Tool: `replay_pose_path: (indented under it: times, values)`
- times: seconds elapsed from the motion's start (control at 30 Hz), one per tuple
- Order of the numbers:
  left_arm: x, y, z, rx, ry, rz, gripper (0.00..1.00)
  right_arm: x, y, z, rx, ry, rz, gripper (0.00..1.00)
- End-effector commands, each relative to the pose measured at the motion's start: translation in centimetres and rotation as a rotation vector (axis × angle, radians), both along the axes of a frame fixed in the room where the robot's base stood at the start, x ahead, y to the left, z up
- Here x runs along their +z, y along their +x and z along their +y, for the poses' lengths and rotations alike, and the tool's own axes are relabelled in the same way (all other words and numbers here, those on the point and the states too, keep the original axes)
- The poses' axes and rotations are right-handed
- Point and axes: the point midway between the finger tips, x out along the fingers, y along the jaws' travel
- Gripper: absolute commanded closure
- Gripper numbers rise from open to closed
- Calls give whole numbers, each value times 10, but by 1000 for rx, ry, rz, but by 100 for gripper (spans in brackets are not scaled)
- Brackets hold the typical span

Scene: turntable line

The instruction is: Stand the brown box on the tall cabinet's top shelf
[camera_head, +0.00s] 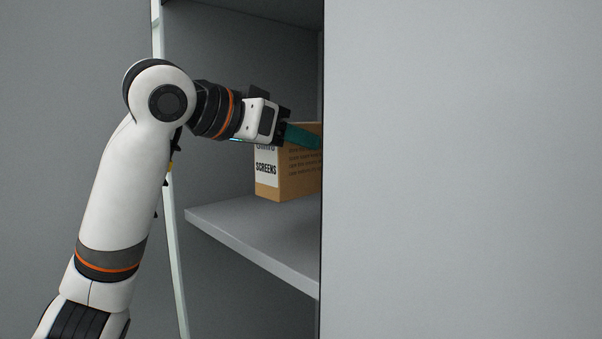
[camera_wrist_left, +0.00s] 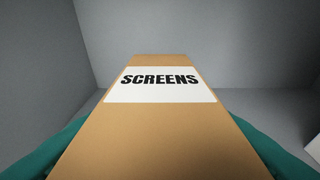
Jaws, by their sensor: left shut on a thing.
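The brown box (camera_head: 288,180) has a white label reading "SCREENS" and is upright inside the tall cabinet, over the grey shelf (camera_head: 240,229). I cannot tell whether its base touches the shelf. My left gripper (camera_head: 302,136) is shut on the box near its top, with a green finger along its side. In the left wrist view the box (camera_wrist_left: 157,130) fills the middle, with green fingers at both sides. The box's right part is hidden behind the grey panel in the head view. My right gripper is not in view.
A large grey panel (camera_head: 460,170) covers the right of the head view and the cabinet opening's right side. The shelf's front edge and left part are bare. A pale upright edge (camera_head: 175,240) bounds the opening at left, close to my left arm.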

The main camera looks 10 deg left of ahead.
Motion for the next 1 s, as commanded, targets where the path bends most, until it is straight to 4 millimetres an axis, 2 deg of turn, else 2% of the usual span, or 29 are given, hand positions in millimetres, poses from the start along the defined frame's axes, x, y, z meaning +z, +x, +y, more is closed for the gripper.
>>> replay_pose_path:
  times: [0.17,0.43,0.87,0.9,1.0]
  values:
    - [-15,0,0,0,-1,-3,82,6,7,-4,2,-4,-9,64]
    - [-49,0,0,0,-1,-2,82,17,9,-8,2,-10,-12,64]
    - [-58,-1,0,-1,-2,-4,82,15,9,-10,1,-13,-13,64]
    - [-57,-1,0,-1,-1,-1,43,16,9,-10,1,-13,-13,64]
    - [-57,-1,0,-1,0,-1,27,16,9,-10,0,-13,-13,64]
